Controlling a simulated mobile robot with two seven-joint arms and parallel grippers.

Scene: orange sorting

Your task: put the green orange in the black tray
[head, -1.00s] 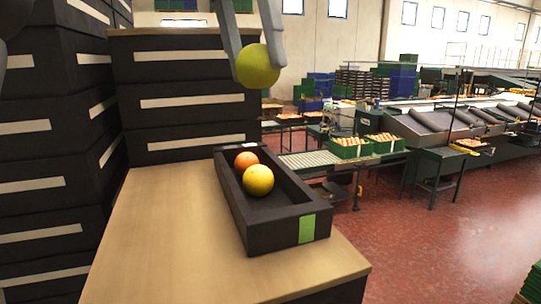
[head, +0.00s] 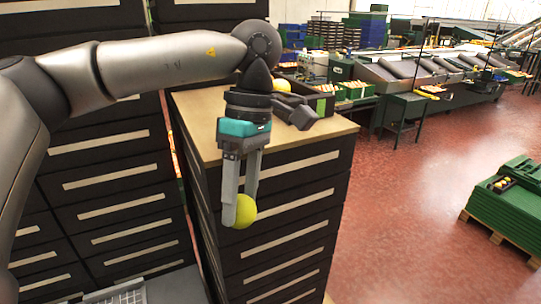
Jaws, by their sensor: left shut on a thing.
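The green orange (head: 243,212) is yellow-green and shows at the lower tip of my left gripper (head: 238,204). My left gripper points down and is shut on it, in front of the drawer-like dark stack under the wooden top. Part of the orange is hidden by a finger. My right gripper is out of view.
The wooden top (head: 200,112) sits on dark crates with pale strips (head: 292,167). More dark crates stand at the left. A green stack (head: 512,205) on a pallet stands at the right. Red floor (head: 420,230) between is clear.

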